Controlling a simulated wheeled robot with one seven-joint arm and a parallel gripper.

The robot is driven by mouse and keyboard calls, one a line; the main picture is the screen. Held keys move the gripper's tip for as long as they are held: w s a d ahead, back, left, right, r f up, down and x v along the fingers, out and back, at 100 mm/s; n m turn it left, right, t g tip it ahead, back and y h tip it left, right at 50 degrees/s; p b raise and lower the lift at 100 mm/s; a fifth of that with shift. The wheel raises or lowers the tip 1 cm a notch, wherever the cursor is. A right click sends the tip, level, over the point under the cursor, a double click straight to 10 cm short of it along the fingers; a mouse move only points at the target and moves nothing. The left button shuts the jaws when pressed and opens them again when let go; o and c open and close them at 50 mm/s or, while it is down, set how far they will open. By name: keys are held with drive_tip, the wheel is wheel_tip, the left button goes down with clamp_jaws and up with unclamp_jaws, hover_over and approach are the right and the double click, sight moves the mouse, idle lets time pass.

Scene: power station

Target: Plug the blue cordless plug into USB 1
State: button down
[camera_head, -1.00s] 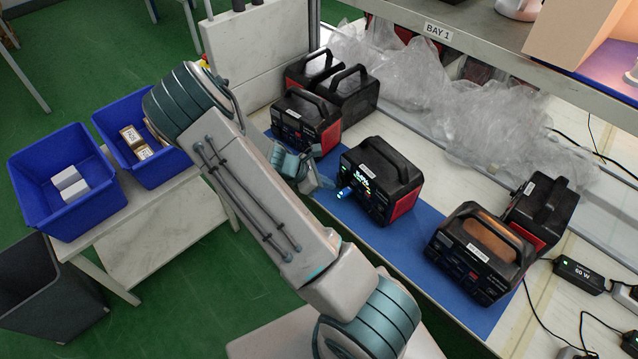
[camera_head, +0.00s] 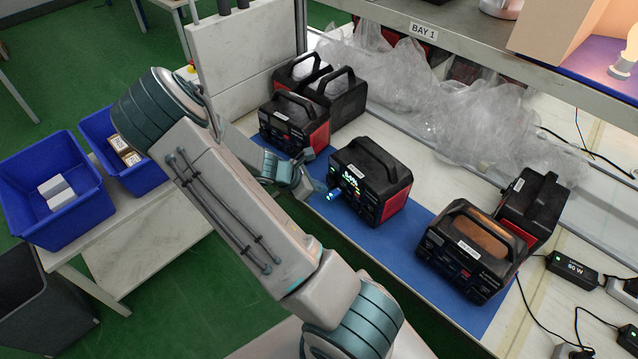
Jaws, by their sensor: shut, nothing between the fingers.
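The middle power station (camera_head: 372,172) is black with red sides and a top handle. Its lit front display faces my arm. A small blue plug (camera_head: 333,195) with a bright cyan glow is at the lower left of that front. I cannot tell whether it sits in a port or which one; the USB labels are too small to read. My gripper (camera_head: 319,187) is just left of the plug, close to the station's front. Its fingers are small here and look shut and empty. My wrist and forearm come in from the left.
More power stations stand behind left (camera_head: 294,122) and at the right (camera_head: 470,250) on the blue mat (camera_head: 408,228). Crumpled clear plastic (camera_head: 450,100) lies behind them. Blue bins (camera_head: 45,190) stand at the left. Adapters and cables (camera_head: 572,268) lie at the far right.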

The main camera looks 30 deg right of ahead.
drive_tip(key=shift+w+a, duration=0.1)
drive_tip(key=shift+w, duration=0.45)
drive_tip(key=shift+a, duration=0.25)
drive_tip(key=s+a+f+v, duration=0.1)
drive_tip(key=a+v, duration=0.1)
drive_tip(key=v, duration=1)
drive_tip(key=shift+s+f, duration=0.2)
drive_tip(key=shift+s, duration=0.3)
drive_tip(key=shift+a, duration=0.15)
drive_tip(key=s+a+r+m+t+y, duration=0.2)
drive_tip(key=s+a+r+m+y, duration=0.2)
drive_tip(key=s+r+m, duration=0.4)
drive_tip(key=s+a+r+m+t+y, duration=0.2)
drive_tip(key=s+a+r+m+y, duration=0.2)
drive_tip(key=s+r+m, duration=0.4)
wheel_tip(320, 180, up, 4)
drive_tip(key=shift+s+a+r+t+y, duration=0.15)
drive_tip(key=shift+s+a+t+y, duration=0.1)
drive_tip(key=shift+a+t+y, duration=0.25)
